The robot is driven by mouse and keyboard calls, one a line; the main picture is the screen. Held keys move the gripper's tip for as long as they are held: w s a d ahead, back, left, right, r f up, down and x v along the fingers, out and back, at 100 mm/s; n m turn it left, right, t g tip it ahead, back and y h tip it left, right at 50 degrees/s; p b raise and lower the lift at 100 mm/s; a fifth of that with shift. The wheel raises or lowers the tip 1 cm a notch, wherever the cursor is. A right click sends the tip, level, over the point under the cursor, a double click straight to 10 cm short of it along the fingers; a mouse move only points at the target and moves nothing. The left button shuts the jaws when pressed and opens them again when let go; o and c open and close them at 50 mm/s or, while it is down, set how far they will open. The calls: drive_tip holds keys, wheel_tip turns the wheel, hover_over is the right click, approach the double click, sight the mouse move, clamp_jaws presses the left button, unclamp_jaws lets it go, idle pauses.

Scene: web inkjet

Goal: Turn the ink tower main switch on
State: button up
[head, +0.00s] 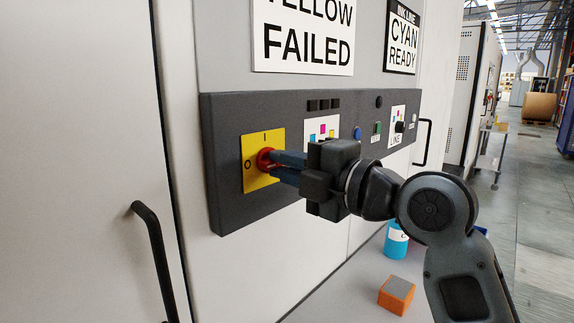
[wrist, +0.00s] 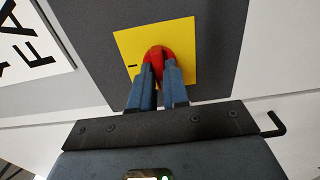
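The main switch is a red rotary knob (head: 264,156) on a yellow plate (head: 256,183), at the left end of a dark control panel. The plate carries an I mark at the top and an O mark at the left. In the wrist view the red knob (wrist: 158,50) sits between my blue-grey fingertips, in front of the yellow plate (wrist: 189,62). My gripper (head: 275,161) reaches the knob from the right, its fingers close together and shut on it. The fingers (wrist: 160,70) hide part of the knob, so I cannot tell which mark it points to.
The dark panel (head: 225,205) also carries buttons and a label to the right. Signs above read "YELLOW FAILED" (head: 303,35) and "CYAN READY" (head: 402,38). A black door handle (head: 152,250) stands out at left. An orange box (head: 396,296) and blue container (head: 396,243) are below my arm.

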clamp_jaws()
drive_tip(key=shift+f+m, duration=0.1)
drive_tip(key=shift+m, duration=0.2)
drive_tip(key=shift+m+p, duration=1.2)
drive_tip(key=shift+m, duration=7.5)
drive_tip(key=shift+f, duration=0.1)
drive_tip(key=o, duration=0.5)
unclamp_jaws()
